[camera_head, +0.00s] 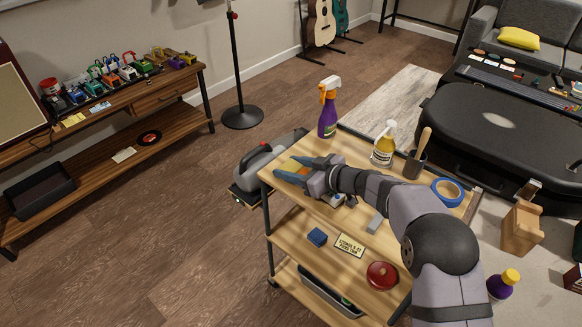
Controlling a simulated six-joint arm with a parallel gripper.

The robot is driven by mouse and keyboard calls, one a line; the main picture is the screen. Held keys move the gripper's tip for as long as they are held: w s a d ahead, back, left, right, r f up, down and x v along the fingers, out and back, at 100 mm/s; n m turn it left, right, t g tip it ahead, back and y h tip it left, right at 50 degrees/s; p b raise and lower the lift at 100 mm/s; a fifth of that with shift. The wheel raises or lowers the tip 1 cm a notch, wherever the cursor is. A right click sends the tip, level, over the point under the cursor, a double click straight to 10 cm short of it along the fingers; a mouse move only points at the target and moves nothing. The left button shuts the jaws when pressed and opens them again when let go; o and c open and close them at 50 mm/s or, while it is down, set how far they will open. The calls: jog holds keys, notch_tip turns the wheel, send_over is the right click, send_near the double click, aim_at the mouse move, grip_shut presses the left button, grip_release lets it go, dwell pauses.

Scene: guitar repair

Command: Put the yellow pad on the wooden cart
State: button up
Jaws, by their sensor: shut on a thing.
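The wooden cart (331,147) stands at the centre, with a pale wood top and lower shelves. My gripper (293,171), with blue fingers, is over the left corner of the cart's top. It is shut on the yellow pad (294,166), which shows as a small orange-yellow patch between the fingers. The fingers hide much of the pad. I cannot tell whether the pad touches the cart top.
My arm crosses the cart.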

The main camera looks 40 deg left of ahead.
jog(key=shift+s+d+f, duration=0.15)
jog(key=shift+f, duration=0.5)
jog(key=o, duration=1.1)
jog(key=shift+f, duration=0.1)
jog(key=shift+r, duration=0.4)
jog(key=shift+d+r, duration=0.15)
jog(key=shift+d, duration=0.1)
jog(key=v, duration=1.1)
jog(key=shift+r, duration=0.5)
jog(key=shift+w+r, duration=0.1)
jog(key=shift+w, duration=0.1)
